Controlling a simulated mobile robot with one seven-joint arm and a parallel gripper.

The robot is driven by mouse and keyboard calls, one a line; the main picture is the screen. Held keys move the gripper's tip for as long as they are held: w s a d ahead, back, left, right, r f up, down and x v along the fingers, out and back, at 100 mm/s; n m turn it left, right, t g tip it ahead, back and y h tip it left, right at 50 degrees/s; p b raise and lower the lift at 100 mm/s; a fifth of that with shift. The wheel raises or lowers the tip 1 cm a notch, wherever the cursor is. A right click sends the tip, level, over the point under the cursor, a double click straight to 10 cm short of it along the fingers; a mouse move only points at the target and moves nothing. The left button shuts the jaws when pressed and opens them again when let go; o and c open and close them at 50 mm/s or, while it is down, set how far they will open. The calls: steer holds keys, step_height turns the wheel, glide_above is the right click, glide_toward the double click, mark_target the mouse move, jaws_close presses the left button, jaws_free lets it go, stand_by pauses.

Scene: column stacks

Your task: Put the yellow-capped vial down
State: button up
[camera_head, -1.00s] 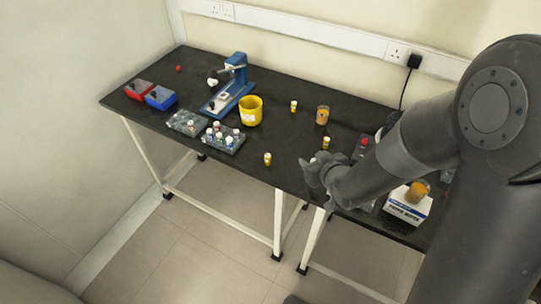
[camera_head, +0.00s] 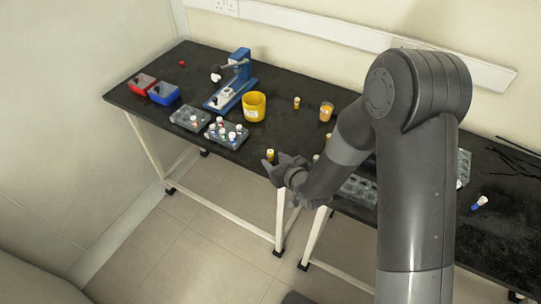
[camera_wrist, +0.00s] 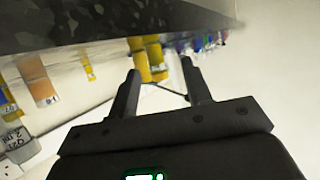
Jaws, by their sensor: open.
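A yellow-capped vial (camera_head: 270,155) stands upright near the front edge of the black bench. My gripper (camera_head: 275,168) is at the bench's front edge, close beside this vial. In the wrist view, which is upside down, my gripper (camera_wrist: 162,75) is open, with its two fingers apart. A yellow vial (camera_wrist: 139,65) shows beyond and between the fingertips; I cannot tell any contact. Another yellow shape shows right beside it. A second yellow-capped vial (camera_head: 297,102) stands farther back, and a third (camera_head: 328,140) is partly hidden by my arm.
A yellow tub (camera_head: 254,107) and a blue press (camera_head: 232,82) stand behind the vial. A rack of capped vials (camera_head: 226,133) is to its left, with red (camera_head: 143,83) and blue bins (camera_head: 163,94) farther left. An orange jar (camera_head: 326,111) stands to the right.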

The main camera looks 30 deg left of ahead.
mark_target(272, 157)
steer(key=x, duration=0.4)
steer(key=shift+w+f, duration=0.15)
steer(key=shift+w, duration=0.05)
steer(key=shift+c, duration=0.4)
jaws_close()
